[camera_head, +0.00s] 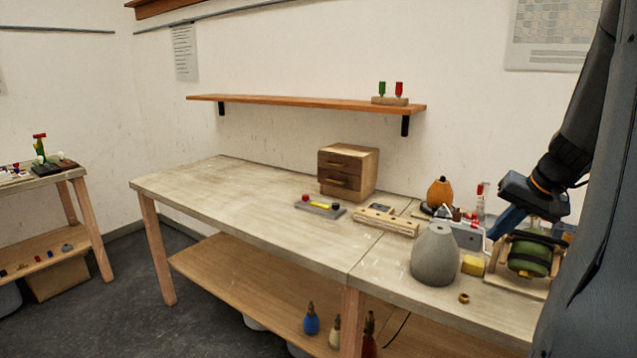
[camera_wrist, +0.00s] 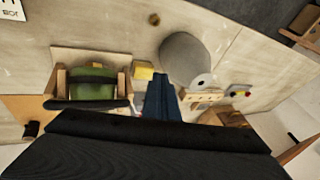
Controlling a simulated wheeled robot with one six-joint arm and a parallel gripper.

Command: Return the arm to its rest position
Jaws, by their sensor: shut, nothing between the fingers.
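My gripper (camera_head: 503,224) hangs over the right part of the workbench in the head view, its blue fingers pointing down and left. It also shows in the wrist view (camera_wrist: 160,80), where the blue fingers are together with nothing between them. My dark arm comes in from the upper right of the head view. A grey cone-shaped lamp body (camera_head: 434,256) stands on the bench left of the gripper. A green spool in a wooden holder (camera_head: 528,258) sits on the right. A yellow block (camera_head: 473,265) lies between them.
The workbench (camera_head: 220,190) is bare on its left. A drawer box (camera_head: 347,174), a wooden block with holes (camera_head: 386,221) and an orange bottle (camera_head: 440,192) stand towards the back. A shelf (camera_head: 300,103) hangs above. A small brass ring (camera_head: 463,298) lies near the front.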

